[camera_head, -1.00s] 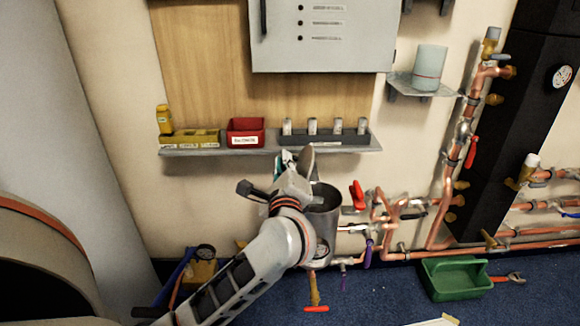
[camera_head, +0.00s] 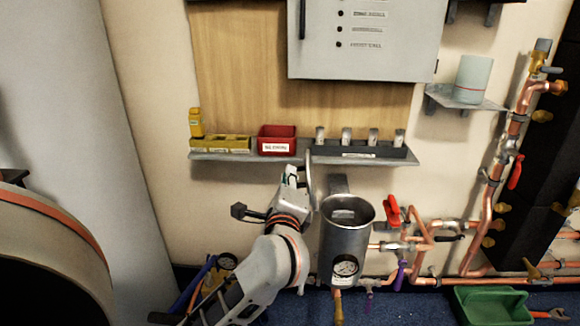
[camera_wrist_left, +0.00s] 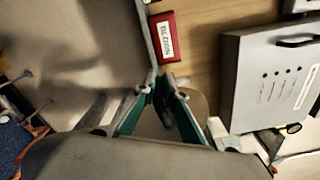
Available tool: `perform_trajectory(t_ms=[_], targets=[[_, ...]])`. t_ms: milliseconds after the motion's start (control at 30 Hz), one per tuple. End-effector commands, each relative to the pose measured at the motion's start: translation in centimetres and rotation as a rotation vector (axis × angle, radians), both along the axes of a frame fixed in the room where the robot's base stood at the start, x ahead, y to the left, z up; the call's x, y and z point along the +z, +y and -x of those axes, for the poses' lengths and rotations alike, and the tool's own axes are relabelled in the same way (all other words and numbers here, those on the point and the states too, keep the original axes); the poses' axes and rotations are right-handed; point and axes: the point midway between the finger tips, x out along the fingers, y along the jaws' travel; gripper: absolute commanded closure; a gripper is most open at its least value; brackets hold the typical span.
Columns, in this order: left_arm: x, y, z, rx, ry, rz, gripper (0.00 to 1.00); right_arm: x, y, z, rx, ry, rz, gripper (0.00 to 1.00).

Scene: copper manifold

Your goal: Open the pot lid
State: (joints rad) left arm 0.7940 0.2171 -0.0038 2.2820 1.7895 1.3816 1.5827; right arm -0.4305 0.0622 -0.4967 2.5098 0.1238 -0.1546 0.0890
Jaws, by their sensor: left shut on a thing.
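The pot (camera_head: 347,245) is a grey metal cylinder with a round gauge low on its front. Its mouth is uncovered and I can see into it. The lid (camera_head: 309,173) is a thin grey disc, seen nearly edge-on and standing upright, above and left of the pot's mouth and apart from it. My left gripper (camera_head: 294,178) is shut on the lid, left of the pot. In the left wrist view the green-padded fingers (camera_wrist_left: 160,84) come together; the exact grip point is hard to make out. My right gripper is not in view.
A wall shelf (camera_head: 240,158) behind the gripper bears a red bin (camera_head: 277,140) and yellow bins. Copper pipes with a red valve handle (camera_head: 392,211) run right of the pot. A green tray (camera_head: 490,306) sits on the floor at right. A grey cabinet (camera_head: 365,38) hangs above.

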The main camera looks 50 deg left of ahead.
Motion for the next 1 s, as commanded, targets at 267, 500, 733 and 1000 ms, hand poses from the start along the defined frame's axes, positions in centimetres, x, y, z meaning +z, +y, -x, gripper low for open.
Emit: perform_trajectory(t_ms=[267, 500, 733, 1000], targets=[[-1.49, -0.5, -0.22, -0.011, 0.019, 0.019, 1.0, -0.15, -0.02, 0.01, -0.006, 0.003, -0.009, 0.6], [-1.49, -0.5, -0.22, -0.011, 0.019, 0.019, 0.74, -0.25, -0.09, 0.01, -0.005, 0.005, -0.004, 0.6], [-1.15, -0.44, -0.2, -0.01, 0.013, 0.017, 0.74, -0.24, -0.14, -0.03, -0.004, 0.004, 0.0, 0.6], [-0.9, -0.68, 0.04, -0.009, 0.008, 0.016, 0.74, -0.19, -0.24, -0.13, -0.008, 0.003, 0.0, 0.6]])
